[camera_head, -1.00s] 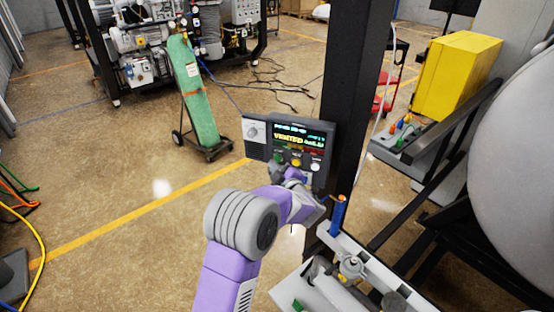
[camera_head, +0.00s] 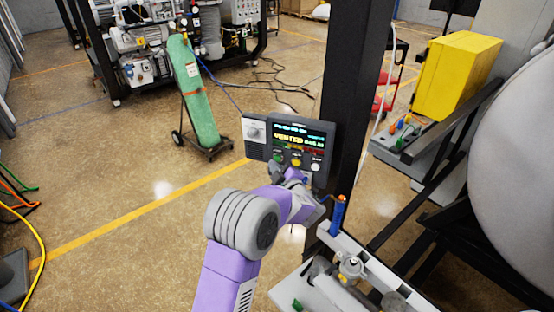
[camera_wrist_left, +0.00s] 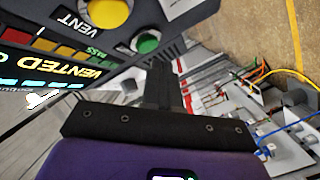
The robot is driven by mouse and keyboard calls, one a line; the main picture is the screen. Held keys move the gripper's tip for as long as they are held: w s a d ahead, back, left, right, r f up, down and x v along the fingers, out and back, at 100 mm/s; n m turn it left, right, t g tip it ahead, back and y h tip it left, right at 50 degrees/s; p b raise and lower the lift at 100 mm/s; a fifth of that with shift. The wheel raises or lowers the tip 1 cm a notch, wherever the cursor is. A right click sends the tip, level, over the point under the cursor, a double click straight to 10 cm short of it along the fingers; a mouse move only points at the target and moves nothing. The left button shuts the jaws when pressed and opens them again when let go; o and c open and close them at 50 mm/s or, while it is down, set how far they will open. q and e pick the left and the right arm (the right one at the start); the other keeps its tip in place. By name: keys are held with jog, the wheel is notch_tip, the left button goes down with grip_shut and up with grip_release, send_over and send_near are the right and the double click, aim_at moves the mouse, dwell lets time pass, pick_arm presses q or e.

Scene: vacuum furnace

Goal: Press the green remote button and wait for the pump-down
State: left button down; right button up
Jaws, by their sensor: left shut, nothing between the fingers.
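The dark remote panel (camera_head: 303,128) is on the black post, its lit screen reading VENTED in yellow. Below the screen are a green button (camera_head: 277,158), a yellow button (camera_head: 296,162) and a white button (camera_head: 315,167). In the left wrist view the green button (camera_wrist_left: 147,42) shows beside the yellow button (camera_wrist_left: 108,12), which is marked VENT. My left gripper (camera_head: 281,170) is just below the green button, partly hidden by its own wrist. Its fingers (camera_wrist_left: 161,68) are shut and empty, with the tips close to the green button. I cannot tell whether they touch it. My right gripper is not in view.
The black post (camera_head: 350,90) stands right behind the panel. A blue cylinder with an orange top (camera_head: 338,215) stands below it, near a valve assembly (camera_head: 350,268). A green gas bottle on a cart (camera_head: 193,95) is farther back.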

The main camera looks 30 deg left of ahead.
pick_arm(q)
jog(key=shift+w, duration=0.15)
jog(key=shift+w, duration=0.3)
jog(key=shift+w+a, duration=0.1)
jog(key=shift+w, duration=0.25)
dwell(0.8)
jog(key=shift+s, duration=0.1)
jog(key=shift+s+b, duration=0.4)
jog(key=shift+s, duration=0.3)
jog(key=shift+s+d+b, duration=0.25)
jog(key=shift+s+b, duration=0.15)
jog(key=shift+s, duration=0.85)
jog(key=shift+s+d+b, duration=0.2)
jog(key=shift+s+b, duration=0.15)
jog(key=shift+s, duration=0.9)
